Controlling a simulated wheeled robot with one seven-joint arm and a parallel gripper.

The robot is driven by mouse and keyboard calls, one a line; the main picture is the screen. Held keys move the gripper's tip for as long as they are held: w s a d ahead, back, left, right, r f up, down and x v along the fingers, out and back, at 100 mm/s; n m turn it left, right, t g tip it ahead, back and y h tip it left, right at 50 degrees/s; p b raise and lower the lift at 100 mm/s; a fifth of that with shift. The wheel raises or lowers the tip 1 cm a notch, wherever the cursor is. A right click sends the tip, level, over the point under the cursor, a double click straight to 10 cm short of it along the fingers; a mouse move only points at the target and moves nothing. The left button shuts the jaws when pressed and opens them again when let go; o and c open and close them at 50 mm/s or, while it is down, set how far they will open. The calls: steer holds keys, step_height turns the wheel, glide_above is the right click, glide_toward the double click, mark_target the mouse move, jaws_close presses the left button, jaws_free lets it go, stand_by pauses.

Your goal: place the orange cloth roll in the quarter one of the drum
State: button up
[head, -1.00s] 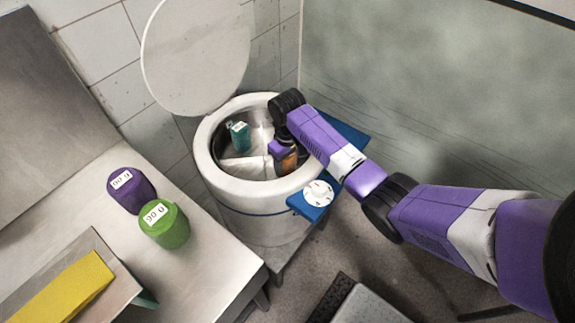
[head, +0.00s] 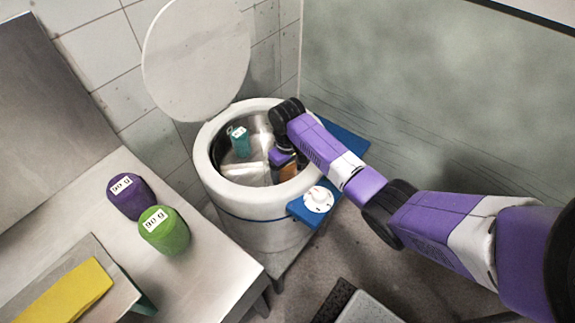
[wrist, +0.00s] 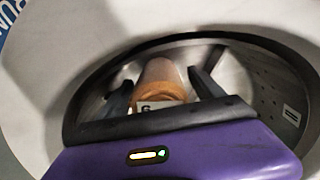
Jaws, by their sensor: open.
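The orange cloth roll (head: 288,171) is inside the right part of the open drum (head: 202,157), partly hidden by my gripper in the head view. In the wrist view the orange roll (wrist: 162,78) stands between my two dark fingers, with a white label low on its side. My gripper (wrist: 165,92) is open, with a finger on either side of the roll. It reaches down into the drum from above. Whether the roll rests on the drum floor cannot be told. A teal roll (head: 239,142) with a white label stands in another compartment, across a pale divider.
The round lid (head: 195,55) stands open behind the drum. A purple roll (head: 130,196) and a green roll (head: 164,229) stand on the bench at left, near a yellow block (head: 62,298) on a tray. A blue panel with a white dial (head: 318,199) juts from the drum's front.

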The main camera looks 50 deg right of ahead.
step_height(320, 180, up, 12)
steer(key=shift+r+b, duration=0.1)
steer(key=shift+b, duration=0.4)
stand_by(0.4)
